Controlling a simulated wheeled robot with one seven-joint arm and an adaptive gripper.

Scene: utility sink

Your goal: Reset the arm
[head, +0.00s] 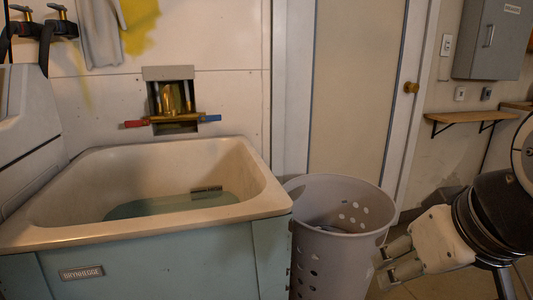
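My arm enters from the right edge in the head view. My gripper (384,268) is at the lower right, with a pale body, grey fingers and a black wrist behind it. It points left and slightly down, just in front of and to the right of the perforated bin. The fingers sit close together, and their gap is too small to tell whether they are open or shut. I see no object in them.
A utility sink (262,202) with water stands at the left, below red and blue valves (172,121). A grey perforated laundry bin (326,262) is beside it. Behind are a door (352,80), a wooden shelf (472,117) and a grey wall box (492,40).

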